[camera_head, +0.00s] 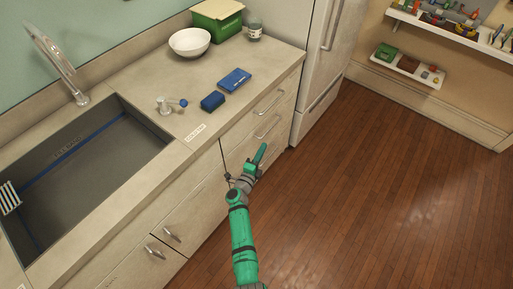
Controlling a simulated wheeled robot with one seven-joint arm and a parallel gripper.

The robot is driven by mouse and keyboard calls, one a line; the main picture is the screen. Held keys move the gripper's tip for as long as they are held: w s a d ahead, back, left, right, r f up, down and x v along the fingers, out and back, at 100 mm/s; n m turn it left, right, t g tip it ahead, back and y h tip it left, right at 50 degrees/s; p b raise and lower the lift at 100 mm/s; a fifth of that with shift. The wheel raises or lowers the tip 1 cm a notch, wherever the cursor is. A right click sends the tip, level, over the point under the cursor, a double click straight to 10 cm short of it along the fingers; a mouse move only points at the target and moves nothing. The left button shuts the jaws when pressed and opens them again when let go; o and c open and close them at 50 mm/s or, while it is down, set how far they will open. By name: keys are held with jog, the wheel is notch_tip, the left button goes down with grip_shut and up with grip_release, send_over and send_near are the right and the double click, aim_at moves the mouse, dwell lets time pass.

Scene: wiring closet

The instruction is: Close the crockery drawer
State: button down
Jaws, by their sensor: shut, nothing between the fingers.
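A drawer stack sits under the counter, right of the sink. Its upper drawer front (252,108) has a bar handle (269,101) and looks about flush with the cabinet. A second drawer front (243,140) below it has a handle (268,126); my arm partly covers this front. I cannot tell which one is the crockery drawer, or whether a small gap stands open. My green gripper (262,150) is shut and empty, in front of the lower drawer front and just below its handle. I cannot tell whether it touches the front.
The counter holds a white bowl (189,41), a green box (217,19), a jar (254,29) and blue items (234,80). The sink (85,165) is at left, with cabinet doors (195,215) below. A fridge (325,55) stands beyond the drawers. The wood floor (380,190) at right is clear.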

jog(key=s+a+r+n+t+y, duration=0.15)
jog(key=s+n, duration=0.25)
jog(key=s, duration=0.7)
jog(key=s+a+r+n+y, duration=0.1)
jog(key=s+r+n+y, duration=0.15)
jog(key=s, duration=0.85)
jog(key=s+a+r+n+t+y, duration=0.15)
jog(key=s+n, duration=0.35)
jog(key=s, duration=0.5)
jog(key=s+a+r+n+g+y, duration=0.1)
jog(key=s+r+n, duration=0.5)
jog(key=s, duration=0.4)
jog(key=s+a+r+n+g+y, duration=0.1)
jog(key=s+r+n, duration=0.4)
jog(key=s, duration=0.5)
notch_tip(320, 180, up, 3)
jog(key=shift+f+n+g, duration=0.2)
jog(key=shift+n+g, duration=0.15)
jog(key=shift+g, duration=0.45)
jog(key=shift+s+y, duration=0.1)
jog(key=shift+y, duration=0.15)
